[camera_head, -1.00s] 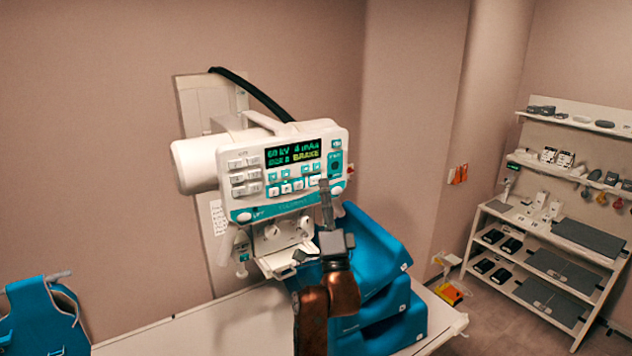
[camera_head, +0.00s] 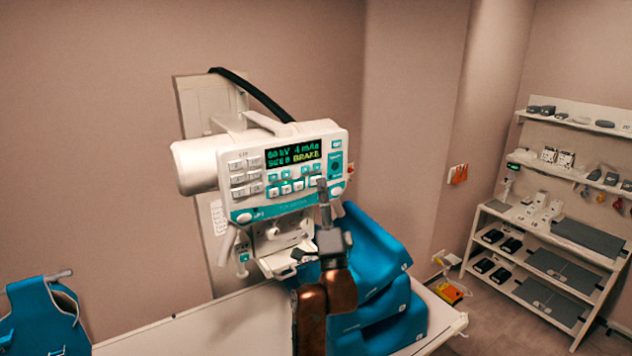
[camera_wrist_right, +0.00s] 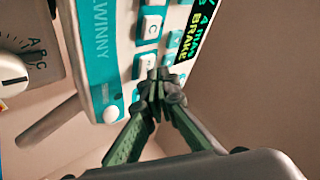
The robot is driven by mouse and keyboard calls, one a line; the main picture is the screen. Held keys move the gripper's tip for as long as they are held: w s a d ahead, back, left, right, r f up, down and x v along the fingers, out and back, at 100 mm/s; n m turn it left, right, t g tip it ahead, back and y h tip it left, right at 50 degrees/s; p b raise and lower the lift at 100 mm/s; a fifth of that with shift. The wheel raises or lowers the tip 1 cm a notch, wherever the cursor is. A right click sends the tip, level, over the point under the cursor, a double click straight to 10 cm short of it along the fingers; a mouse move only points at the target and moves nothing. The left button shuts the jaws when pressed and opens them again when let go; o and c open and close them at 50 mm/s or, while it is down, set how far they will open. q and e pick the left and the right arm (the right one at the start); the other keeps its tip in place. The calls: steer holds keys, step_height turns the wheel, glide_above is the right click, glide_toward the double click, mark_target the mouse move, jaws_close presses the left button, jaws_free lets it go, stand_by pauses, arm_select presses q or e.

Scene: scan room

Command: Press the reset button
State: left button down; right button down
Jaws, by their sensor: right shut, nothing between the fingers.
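The white and teal control panel (camera_head: 282,170) is on the front of the wall-arm X-ray head, with a lit display (camera_head: 293,153) reading "BRAKE" in its lower line. Rows of small white and teal keys (camera_head: 286,187) sit beside and below the display. No reset label is legible, so I cannot tell which key is the reset button. My right gripper (camera_head: 322,184) is shut and empty, pointing up at the panel's lower right keys. In the right wrist view its fingertips (camera_wrist_right: 160,88) are at a key by the panel's edge; contact is unclear. My left gripper is out of view.
Blue cushions (camera_head: 375,270) are stacked on the white table (camera_head: 215,325) behind and right of my right arm. A blue apron (camera_head: 45,315) is at lower left. Shelves (camera_head: 560,230) with small devices stand at the right.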

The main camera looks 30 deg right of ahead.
steer(key=shift+w, duration=0.4)
stand_by(0.6)
steer(key=shift+s+h, duration=0.1)
steer(key=shift+h, duration=0.2)
steer(key=shift+s+p, duration=0.3)
steer(key=shift+s, duration=0.45)
steer(key=s, duration=0.3)
steer(key=s+p, duration=0.1)
steer(key=s, duration=0.1)
steer(key=shift+d, duration=0.25)
stand_by(0.5)
